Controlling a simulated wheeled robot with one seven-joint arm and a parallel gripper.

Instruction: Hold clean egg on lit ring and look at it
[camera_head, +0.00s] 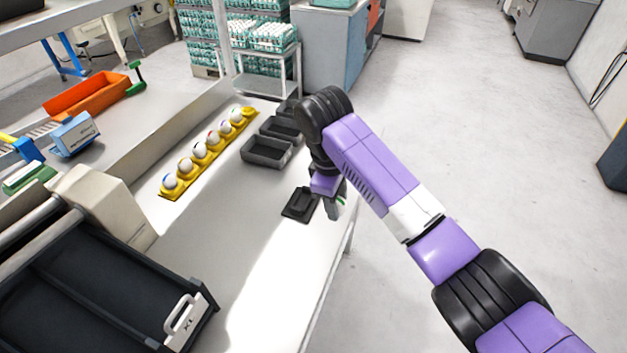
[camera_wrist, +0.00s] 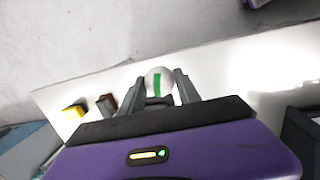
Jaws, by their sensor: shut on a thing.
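My gripper (camera_head: 334,203) is over the right edge of the white table, beside a small black stand (camera_head: 300,204). In the wrist view my gripper (camera_wrist: 159,82) has its two grey fingers on either side of a white egg (camera_wrist: 150,80) with a green stripe, and is shut on it. In the head view only a small bit of the egg and its green mark shows at the fingers. I cannot make out a lit ring, or whether the egg touches the stand.
A yellow tray (camera_head: 165,194) with several eggs bearing coloured marks lies along the table. Dark grey bins (camera_head: 266,152) stand right of it. A black-framed unit (camera_head: 100,290) stands at the front left. The table's front middle is clear.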

